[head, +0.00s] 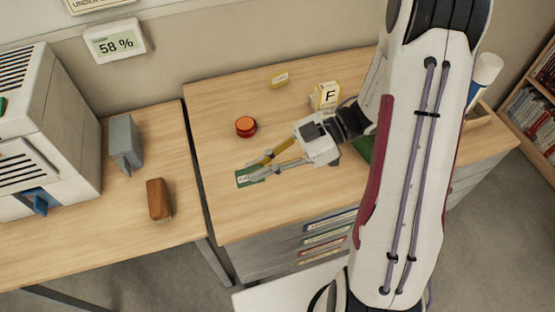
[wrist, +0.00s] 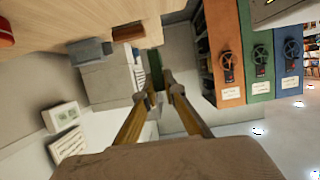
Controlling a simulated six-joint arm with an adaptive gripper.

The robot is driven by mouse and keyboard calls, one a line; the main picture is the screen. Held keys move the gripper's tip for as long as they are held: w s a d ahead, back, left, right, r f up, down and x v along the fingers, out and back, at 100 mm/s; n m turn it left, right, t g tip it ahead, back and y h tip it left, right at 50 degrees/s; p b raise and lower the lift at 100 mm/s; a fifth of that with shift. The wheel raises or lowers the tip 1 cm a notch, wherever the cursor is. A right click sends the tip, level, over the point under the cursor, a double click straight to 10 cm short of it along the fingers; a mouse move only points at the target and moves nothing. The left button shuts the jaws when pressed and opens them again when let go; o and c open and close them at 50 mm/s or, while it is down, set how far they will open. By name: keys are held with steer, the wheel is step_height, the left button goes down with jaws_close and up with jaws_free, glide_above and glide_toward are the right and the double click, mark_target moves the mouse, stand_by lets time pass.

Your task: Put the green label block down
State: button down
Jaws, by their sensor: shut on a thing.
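The green label block (head: 243,178) is a small flat green piece with a pale label. It shows at the tips of my gripper (head: 258,168), over the left part of the wooden desk top (head: 225,205). My gripper is shut on it, with the fingers reaching left and nearly level. In the wrist view the green label block (wrist: 155,70) appears as a dark green strip beyond the fingertips of my gripper (wrist: 160,90). I cannot tell whether the block touches the desk or is just above it.
A red round button (head: 246,126) stands behind the block. A yellow label block (head: 279,80) and a box marked F (head: 326,95) are farther back. A gap separates the left table, with a grey block (head: 125,143) and brown brush (head: 159,200). Desk top around the block is clear.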

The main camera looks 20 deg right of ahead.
steer(key=w+a+r+t, duration=0.1)
steer(key=w+a+r, duration=0.15)
steer(key=a, duration=0.55)
steer(key=w+a+r, duration=0.1)
steer(key=w+a, duration=0.2)
steer(key=a, duration=0.4)
steer(key=w+a+r+m+t+h, duration=0.1)
steer(key=w+a+r+m+t, duration=0.1)
steer(key=w, duration=0.3)
steer(key=w+a+r+m+t, duration=0.1)
steer(key=w+a+m+t, duration=0.1)
steer(key=w+m+t, duration=0.15)
steer(key=shift+w+d+r+m+t+h, duration=0.85)
steer(key=shift+w+d+m+t+h, duration=0.9)
steer(key=shift+w, duration=1.35)
steer(key=shift+w+d+r+m+t+h, duration=0.8)
steer(key=shift+w+d+m+t+h, duration=0.45)
steer(key=shift+w+m+h, duration=1.35)
steer(key=d+f+m+h, duration=0.3)
steer(key=d+m+h, duration=0.45)
steer(key=d, duration=0.55)
steer(key=s+d+f+m+g+h, duration=0.3)
steer(key=s+d+m+h, duration=0.2)
steer(key=s+d, duration=0.3)
steer(key=s+d+f+m+g+h, duration=0.3)
steer(key=s+d+m+g+h, duration=0.1)
steer(key=s+d, duration=0.3)
steer(key=shift+s+d+f+m+h, duration=0.25)
steer(key=shift+s+d+m+h, duration=0.15)
steer(key=shift+s, duration=0.35)
